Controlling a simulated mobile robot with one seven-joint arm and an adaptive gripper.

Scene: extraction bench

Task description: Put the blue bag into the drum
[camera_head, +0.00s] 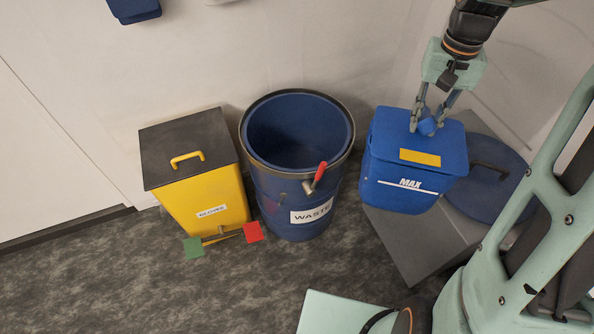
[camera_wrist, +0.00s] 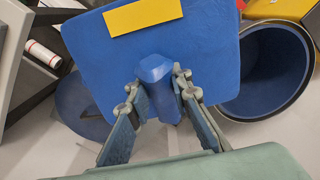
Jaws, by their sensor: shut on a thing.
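The blue bag (camera_head: 403,179) has a yellow label and a white MAX mark on its side, with a knob-like tuft on top. My gripper (camera_head: 428,125) is shut on that tuft from above, and the wrist view shows both fingers around it (camera_wrist: 160,92). The bag hangs upright, seemingly in front of the grey stand at the right. The blue drum (camera_head: 312,222), marked WASTE, stands open just left of the bag. Its inside looks empty in the head view, and its open mouth also shows in the wrist view (camera_wrist: 262,75).
A yellow bin (camera_head: 212,200) with a closed dark lid and pedals stands left of the drum. A red-handled clamp (camera_head: 319,175) sits on the drum's rim. A grey stand (camera_head: 410,250) and a round blue lid (camera_head: 497,180) are at the right. The wall is close behind.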

